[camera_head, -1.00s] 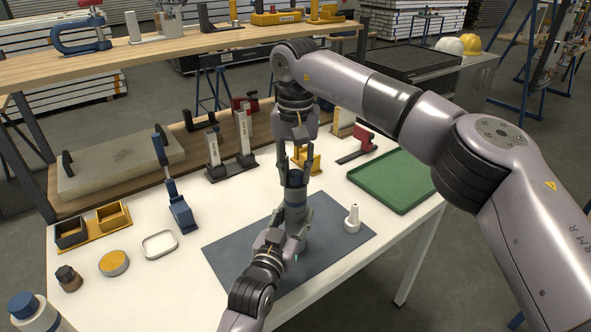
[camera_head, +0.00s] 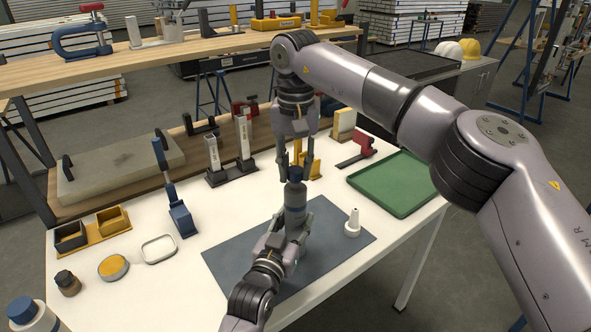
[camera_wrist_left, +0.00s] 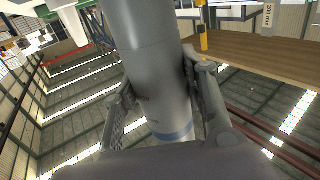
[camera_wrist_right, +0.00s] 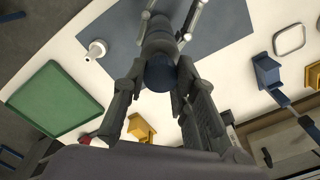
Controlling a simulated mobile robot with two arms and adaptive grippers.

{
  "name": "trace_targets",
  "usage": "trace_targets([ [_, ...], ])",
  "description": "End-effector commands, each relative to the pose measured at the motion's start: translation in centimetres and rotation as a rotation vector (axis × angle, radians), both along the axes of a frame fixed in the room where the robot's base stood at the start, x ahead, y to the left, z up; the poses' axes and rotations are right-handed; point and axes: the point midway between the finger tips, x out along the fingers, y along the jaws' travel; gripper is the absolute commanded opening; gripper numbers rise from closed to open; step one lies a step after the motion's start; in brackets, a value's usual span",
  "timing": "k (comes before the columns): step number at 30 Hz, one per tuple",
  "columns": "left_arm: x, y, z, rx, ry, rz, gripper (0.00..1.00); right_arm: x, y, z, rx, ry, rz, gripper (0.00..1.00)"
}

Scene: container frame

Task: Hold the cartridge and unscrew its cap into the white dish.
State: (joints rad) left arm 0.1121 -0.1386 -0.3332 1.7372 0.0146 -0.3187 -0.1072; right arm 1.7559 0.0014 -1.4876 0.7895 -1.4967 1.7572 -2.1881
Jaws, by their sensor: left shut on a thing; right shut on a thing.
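The grey cartridge (camera_head: 294,212) stands upright above the dark mat, with a dark blue cap (camera_head: 295,173) at its top. My left gripper (camera_head: 292,231) is shut around the cartridge's lower body. In the left wrist view, the cartridge (camera_wrist_left: 150,60) fills the space between the fingers, with a blue band near its end. My right gripper (camera_head: 294,166) points down from above, shut on the cap. In the right wrist view, the cap (camera_wrist_right: 160,73) sits between the fingertips. I cannot tell whether cap and cartridge are apart. The white dish (camera_head: 159,248) lies left of the mat.
A white nozzle (camera_head: 353,224) stands on the mat's (camera_head: 235,256) right side. A green tray (camera_head: 398,184) lies at the right. A round yellow-topped tin (camera_head: 113,267), dark jar (camera_head: 68,282) and blue stand (camera_head: 181,216) are at left. Table between dish and mat is clear.

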Motion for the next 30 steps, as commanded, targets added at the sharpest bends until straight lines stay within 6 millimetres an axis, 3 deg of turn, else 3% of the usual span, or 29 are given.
trace_targets([
  [11, 0.0, 0.0, 0.0, 0.000, 0.001, 0.000, 0.00, 0.0, 0.0, 0.2, 0.000, 0.000, 0.001, 0.00],
  [21, 0.0, 0.0, 0.0, 0.000, 0.001, 0.000, 0.00, 0.0, 0.0, 3.7, -0.001, -0.002, 0.000, 0.00],
  [28, 0.0, 0.0, 0.0, 0.000, 0.001, 0.000, 0.00, 0.0, 0.0, 4.1, -0.001, 0.000, 0.002, 0.00],
  [29, 0.0, 0.0, 0.0, 0.000, 0.000, 0.000, 0.40, 0.0, 0.0, 4.1, -0.001, 0.000, 0.001, 0.00],
  [30, 0.0, 0.0, 0.0, 0.000, 0.000, 0.000, 0.43, 0.0, 0.0, 4.1, -0.001, 0.000, 0.001, 0.00],
])
